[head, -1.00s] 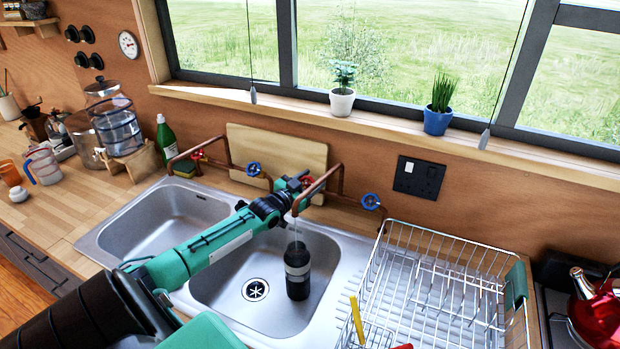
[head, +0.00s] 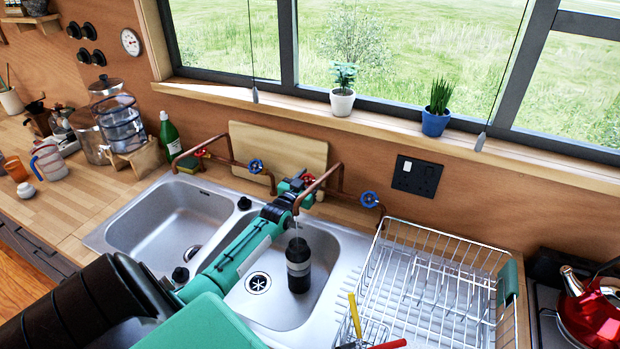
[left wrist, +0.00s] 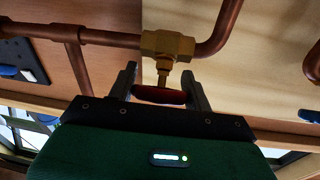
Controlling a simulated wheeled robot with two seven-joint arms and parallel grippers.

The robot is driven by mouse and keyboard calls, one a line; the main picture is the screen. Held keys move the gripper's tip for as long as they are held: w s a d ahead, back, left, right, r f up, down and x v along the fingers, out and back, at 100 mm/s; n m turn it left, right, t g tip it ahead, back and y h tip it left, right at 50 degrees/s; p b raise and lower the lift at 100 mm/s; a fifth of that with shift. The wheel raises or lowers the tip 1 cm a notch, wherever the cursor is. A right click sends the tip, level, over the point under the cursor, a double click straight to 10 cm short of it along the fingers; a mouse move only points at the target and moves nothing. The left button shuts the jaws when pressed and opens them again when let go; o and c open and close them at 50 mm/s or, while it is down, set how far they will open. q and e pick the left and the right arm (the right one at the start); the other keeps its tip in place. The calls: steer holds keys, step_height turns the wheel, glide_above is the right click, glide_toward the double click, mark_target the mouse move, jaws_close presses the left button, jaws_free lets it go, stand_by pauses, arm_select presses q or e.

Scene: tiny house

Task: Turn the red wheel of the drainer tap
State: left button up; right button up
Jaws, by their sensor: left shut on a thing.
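The red wheel (head: 309,179) sits on the copper drainer tap (head: 325,181) behind the right basin. My left gripper (head: 298,184) reaches over the sink to it. In the left wrist view the red wheel (left wrist: 160,95) lies between the two fingers of my left gripper (left wrist: 160,80), below a brass valve body (left wrist: 167,44) on the copper pipe. The fingers are shut on the wheel. Part of the wheel is hidden behind the gripper in the head view. My right gripper is not in view.
A dark bottle (head: 298,265) stands in the right basin (head: 265,318), with a thin pale line between spout and bottle. A wire dish rack (head: 440,290) is at right. Blue wheels (head: 256,166) (head: 369,199) flank the tap. A wooden board (head: 278,150) leans behind.

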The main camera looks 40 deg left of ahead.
arm_select(q)
steer(key=o, duration=0.9)
steer(key=shift+r, duration=0.1)
steer(key=shift+o, duration=0.3)
steer(key=shift+s+d+f, duration=0.1)
steer(key=shift+s+f, duration=0.1)
steer(key=shift+s, duration=0.1)
steer(key=b+v, duration=0.3)
steer(key=v, duration=1)
steer(key=shift+r, duration=0.15)
